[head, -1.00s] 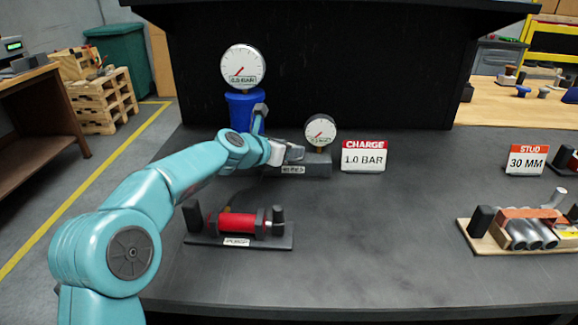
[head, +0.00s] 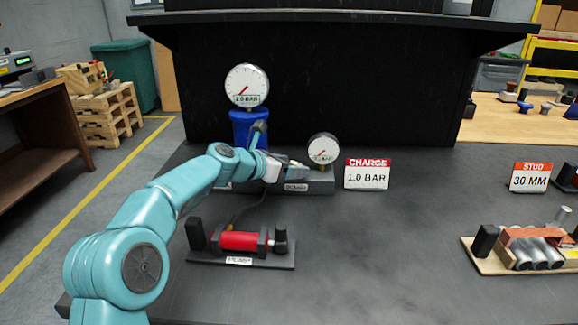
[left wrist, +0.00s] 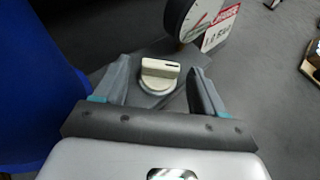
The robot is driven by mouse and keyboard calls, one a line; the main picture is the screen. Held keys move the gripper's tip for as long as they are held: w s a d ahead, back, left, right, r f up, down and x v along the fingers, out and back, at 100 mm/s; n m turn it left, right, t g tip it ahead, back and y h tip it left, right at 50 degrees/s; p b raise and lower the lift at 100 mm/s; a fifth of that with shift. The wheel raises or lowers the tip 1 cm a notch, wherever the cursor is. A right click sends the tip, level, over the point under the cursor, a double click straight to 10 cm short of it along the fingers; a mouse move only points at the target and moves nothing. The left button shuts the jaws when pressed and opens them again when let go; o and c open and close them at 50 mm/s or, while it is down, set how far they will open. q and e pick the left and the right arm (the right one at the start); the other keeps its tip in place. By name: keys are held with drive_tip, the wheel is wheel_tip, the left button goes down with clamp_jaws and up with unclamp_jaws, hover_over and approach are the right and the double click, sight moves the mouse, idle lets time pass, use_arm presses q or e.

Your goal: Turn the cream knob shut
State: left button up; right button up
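The cream knob (left wrist: 160,73) shows in the left wrist view on a grey block, its raised grip bar lying roughly crosswise in the picture. My left gripper (left wrist: 160,85) is open, with one grey finger on each side of the knob and a gap to each. In the head view my left gripper (head: 290,171) is over the grey block (head: 318,185), and the knob is hidden there. A small round gauge (head: 323,149) stands on the block. My right gripper is in neither view.
A blue cylinder (head: 250,130) with a large gauge (head: 247,86) stands behind my left arm. A CHARGE 1.0 BAR sign (head: 367,174) is right of the block. A red cylinder unit (head: 240,241) lies in front. The middle of the bench (head: 390,250) is clear.

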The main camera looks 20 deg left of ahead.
use_arm(q)
drive_tip(key=v, duration=1.6)
drive_tip(key=shift+a, duration=0.2)
drive_tip(key=shift+s, duration=0.1)
